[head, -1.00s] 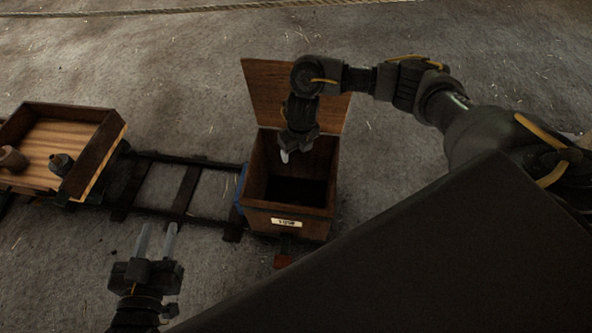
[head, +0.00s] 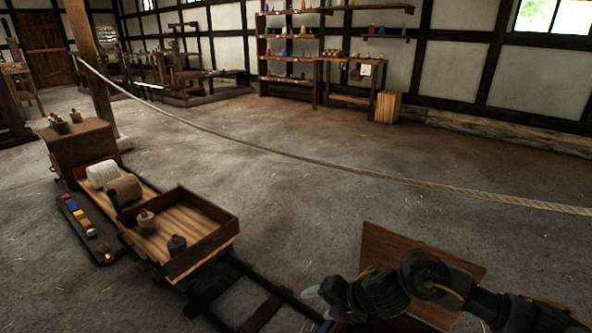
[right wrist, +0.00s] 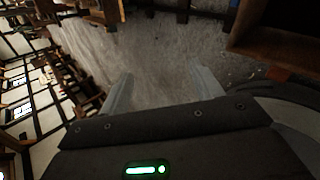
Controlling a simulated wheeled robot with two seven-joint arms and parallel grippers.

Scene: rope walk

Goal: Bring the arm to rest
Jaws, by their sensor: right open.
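My right gripper (head: 318,294) is at the bottom of the head view, at the left side of the raised wooden lid (head: 455,268) of the crate. In the right wrist view its two pale fingers (right wrist: 165,85) stand apart with nothing between them. Part of a wooden box (right wrist: 275,35) shows at the upper right of that view, off to the side of the fingers. The crate's body is mostly below the head view or hidden behind my right arm. My left gripper is out of view.
A rail cart with a wooden tray (head: 222,222) holding two small bottles stands on dark rails (head: 262,312) at the left. A long rope (head: 330,163) hangs across the room. Shelves (head: 290,48) line the back wall. Open floor (head: 270,190) lies between.

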